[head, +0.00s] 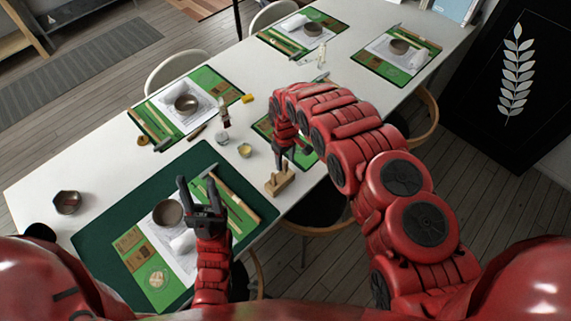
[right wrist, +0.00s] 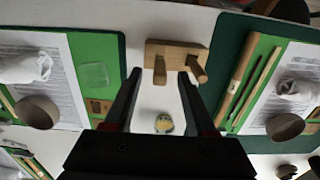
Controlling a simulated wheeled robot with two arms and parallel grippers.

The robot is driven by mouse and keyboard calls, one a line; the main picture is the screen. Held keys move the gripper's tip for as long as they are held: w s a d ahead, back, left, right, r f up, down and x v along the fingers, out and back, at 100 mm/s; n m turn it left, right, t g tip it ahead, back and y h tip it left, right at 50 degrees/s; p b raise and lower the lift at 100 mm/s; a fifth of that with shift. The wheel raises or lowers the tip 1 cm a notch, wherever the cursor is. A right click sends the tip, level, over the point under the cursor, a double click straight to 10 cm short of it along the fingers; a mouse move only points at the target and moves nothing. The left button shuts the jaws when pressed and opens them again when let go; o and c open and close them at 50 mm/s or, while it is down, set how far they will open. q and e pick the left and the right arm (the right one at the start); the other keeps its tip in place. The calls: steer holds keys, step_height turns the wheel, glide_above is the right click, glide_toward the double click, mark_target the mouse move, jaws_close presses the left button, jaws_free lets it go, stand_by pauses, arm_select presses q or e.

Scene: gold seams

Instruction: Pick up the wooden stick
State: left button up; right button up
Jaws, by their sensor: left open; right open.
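Wooden sticks (head: 236,197) lie on the right part of the near green mat, beside my left gripper; I cannot tell which one the task means. In the right wrist view a thicker wooden stick (right wrist: 240,84) and thinner ones (right wrist: 262,84) lie on the mat at the right. My left gripper (head: 196,180) is open above the near mat, close to the bowl. My right gripper (head: 291,157) is open and empty. It is above a small wooden stand (head: 279,183) with pegs, which also shows just beyond its fingertips (right wrist: 159,75) in the right wrist view.
A grey bowl (head: 167,213) and white cloth sit on the near mat. A small yellow-topped jar (head: 245,150) and a glass jar (head: 222,138) stand on the white table. Further place settings fill the far table.

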steer(key=shift+f, duration=0.85)
jaws_close()
